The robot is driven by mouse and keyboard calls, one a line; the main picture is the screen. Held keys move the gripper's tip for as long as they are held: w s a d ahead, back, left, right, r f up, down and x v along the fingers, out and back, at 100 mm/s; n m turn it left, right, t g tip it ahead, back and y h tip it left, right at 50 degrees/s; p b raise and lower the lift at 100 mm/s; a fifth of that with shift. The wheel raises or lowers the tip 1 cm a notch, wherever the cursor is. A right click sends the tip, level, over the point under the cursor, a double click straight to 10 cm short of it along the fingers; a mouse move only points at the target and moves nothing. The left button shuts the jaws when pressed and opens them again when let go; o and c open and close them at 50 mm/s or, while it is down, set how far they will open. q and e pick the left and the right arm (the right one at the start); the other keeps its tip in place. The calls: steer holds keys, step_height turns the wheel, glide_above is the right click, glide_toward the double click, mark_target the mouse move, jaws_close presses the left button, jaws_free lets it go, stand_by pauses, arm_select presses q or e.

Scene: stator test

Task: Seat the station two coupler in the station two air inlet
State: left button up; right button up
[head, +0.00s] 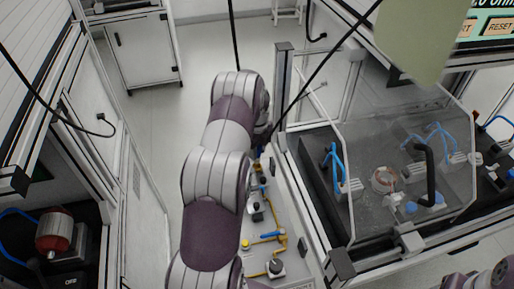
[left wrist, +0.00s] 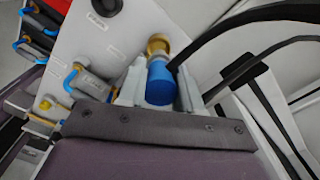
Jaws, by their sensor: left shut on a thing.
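My left gripper (left wrist: 157,88) is shut on a blue cylindrical coupler (left wrist: 161,80), seen in the left wrist view between its two pale fingers. A brass fitting (left wrist: 157,45) on a white panel (left wrist: 112,45) stands right at the coupler's far end, roughly in line with it. I cannot tell whether they only touch or the coupler is pushed on. A black hose (left wrist: 215,32) runs from beside the coupler to the upper right. In the head view my left arm covers most of the panel, and its fingers and the coupler are hidden. My right gripper is out of view.
In the left wrist view, grey blocks with blue tubes and yellow fittings (left wrist: 90,82) lie left of the gripper. In the head view the panel with yellow pipework (head: 268,252) runs beside a clear-walled test enclosure (head: 390,135). A cabinet with a red motor (head: 54,232) stands left.

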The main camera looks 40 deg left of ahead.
arm_select(q)
steer(key=shift+r, duration=0.1)
stand_by(0.5)
steer(key=shift+f+b, duration=0.35)
steer(key=shift+f, duration=0.4)
jaws_close()
steer(key=shift+f, duration=0.1)
steer(key=shift+f+b, duration=0.55)
steer(key=shift+f, duration=0.25)
steer(key=shift+f+b, duration=0.35)
steer(key=shift+f, duration=0.25)
steer(key=o, duration=1.2)
jaws_free()
steer(key=shift+s+d, duration=0.1)
